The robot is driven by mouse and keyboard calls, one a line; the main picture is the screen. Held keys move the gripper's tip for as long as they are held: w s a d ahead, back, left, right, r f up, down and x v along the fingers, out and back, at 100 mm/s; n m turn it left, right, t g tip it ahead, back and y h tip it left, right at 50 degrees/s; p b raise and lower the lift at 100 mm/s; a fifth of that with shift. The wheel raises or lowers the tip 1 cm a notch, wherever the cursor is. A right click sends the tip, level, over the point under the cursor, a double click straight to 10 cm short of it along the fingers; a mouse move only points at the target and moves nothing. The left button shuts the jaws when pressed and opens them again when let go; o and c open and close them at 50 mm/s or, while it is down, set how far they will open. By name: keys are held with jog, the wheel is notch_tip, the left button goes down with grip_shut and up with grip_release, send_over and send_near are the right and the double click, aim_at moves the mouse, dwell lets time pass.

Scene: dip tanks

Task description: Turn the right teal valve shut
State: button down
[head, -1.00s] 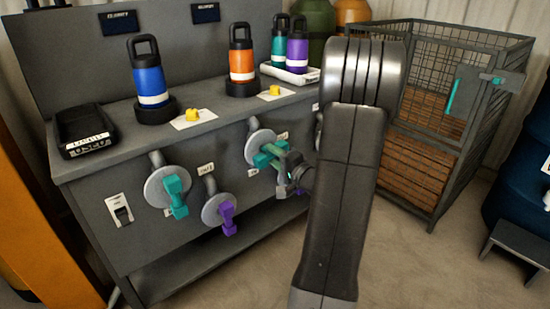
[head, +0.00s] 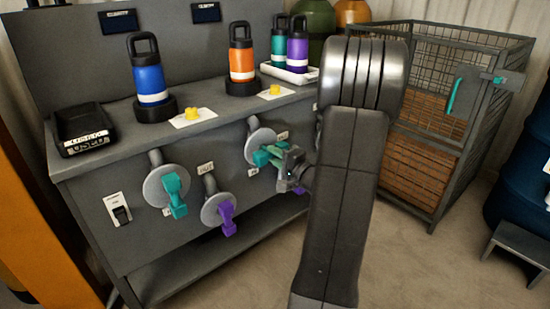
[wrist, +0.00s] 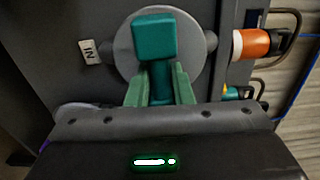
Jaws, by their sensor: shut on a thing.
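The right teal valve has a round grey disc (head: 255,142) on the cabinet front and a teal handle. In the head view the handle sticks out toward my gripper (head: 277,158), which partly hides it. In the wrist view the teal handle (wrist: 154,40) stands in front of the disc (wrist: 124,50). The fingers of my gripper (wrist: 160,84) are closed on either side of the handle's stem. The left teal valve (head: 174,190) has its handle hanging down and is untouched.
A purple-handled valve (head: 226,213) sits between the teal ones, lower down. Blue (head: 149,79) and orange (head: 242,62) bottles stand on the cabinet top (head: 110,118). A wire cage (head: 440,130) stands to the right. Floor in front is clear.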

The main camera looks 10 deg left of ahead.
jog(key=c, duration=1.3)
grip_release()
jog(key=p+v, duration=0.2)
jog(key=v, duration=1.2)
jog(key=shift+w+a, duration=0.1)
jog(key=shift+a, duration=0.1)
jog(key=b+x, duration=0.1)
jog(key=x, duration=1.2)
jog(key=shift+w+a+b, duration=0.2)
jog(key=shift+b, duration=0.2)
